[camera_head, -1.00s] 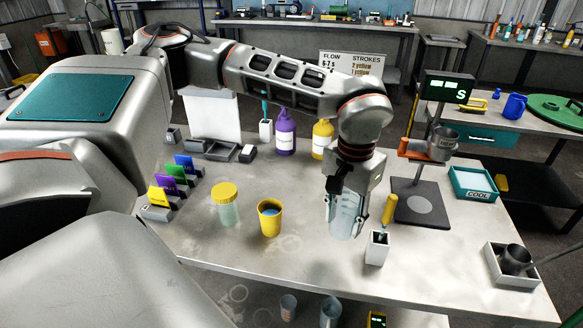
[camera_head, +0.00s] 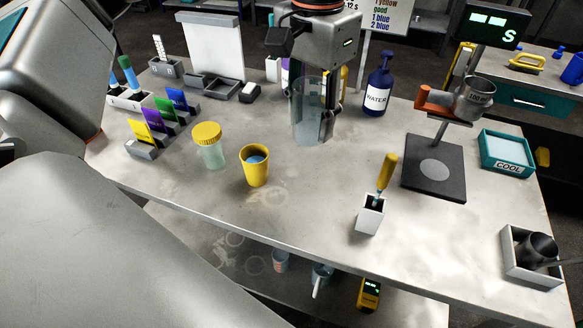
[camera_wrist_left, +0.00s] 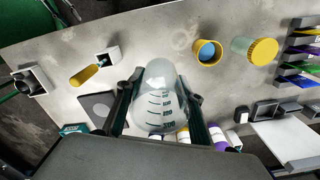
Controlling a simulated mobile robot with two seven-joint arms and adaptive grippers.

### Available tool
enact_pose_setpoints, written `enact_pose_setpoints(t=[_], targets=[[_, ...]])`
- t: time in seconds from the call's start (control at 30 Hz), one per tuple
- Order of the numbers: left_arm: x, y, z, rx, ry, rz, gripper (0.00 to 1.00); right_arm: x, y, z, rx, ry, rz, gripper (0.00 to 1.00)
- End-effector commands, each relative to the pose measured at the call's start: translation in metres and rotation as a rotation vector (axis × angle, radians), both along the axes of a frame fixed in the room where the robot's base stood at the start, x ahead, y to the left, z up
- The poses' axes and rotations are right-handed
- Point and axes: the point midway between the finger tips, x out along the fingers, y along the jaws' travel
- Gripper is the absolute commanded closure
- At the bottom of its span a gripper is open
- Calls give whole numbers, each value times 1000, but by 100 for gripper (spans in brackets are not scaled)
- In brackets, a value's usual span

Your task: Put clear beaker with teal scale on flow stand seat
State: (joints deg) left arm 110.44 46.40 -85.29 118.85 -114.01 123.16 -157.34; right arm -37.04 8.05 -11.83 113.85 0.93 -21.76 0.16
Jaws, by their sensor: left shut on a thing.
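My left gripper (camera_head: 314,122) hangs from above over the back middle of the table and is shut on a clear beaker (camera_head: 308,112). The beaker is upright; whether its bottom touches the table is hard to tell. In the left wrist view the beaker (camera_wrist_left: 160,105), with dark scale marks, sits between the fingers (camera_wrist_left: 160,92). The flow stand (camera_head: 433,168) is to the right, with a dark base plate and a bare grey round seat (camera_head: 435,169). An orange clamp (camera_head: 440,104) holds a metal cup (camera_head: 474,98) above it. My right gripper is not in view.
A white holder with a yellow-handled tool (camera_head: 370,215) stands in front. A yellow cup (camera_head: 256,168) and yellow-lidded jar (camera_head: 210,148) are left. A teal tray (camera_head: 506,153) and dark pot (camera_head: 537,250) are right.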

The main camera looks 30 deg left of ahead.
Motion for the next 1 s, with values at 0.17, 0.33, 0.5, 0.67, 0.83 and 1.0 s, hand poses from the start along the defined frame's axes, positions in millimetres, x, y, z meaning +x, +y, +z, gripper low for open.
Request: enact_pose_setpoints(t=[0.17,0.33,0.5,0.67,0.83,1.0], targets=[[0,0,-49,-1,8,-1,87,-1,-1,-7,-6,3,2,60],[-1,0,-90,-1,7,-1,87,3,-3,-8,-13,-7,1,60],[0,0,-122,-1,4,0,87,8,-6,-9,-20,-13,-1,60],[1,0,-133,-1,1,1,87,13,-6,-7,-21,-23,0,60],[0,0,-146,0,4,1,87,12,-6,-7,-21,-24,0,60],[0,0,-172,-1,5,0,87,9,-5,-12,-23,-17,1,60]])
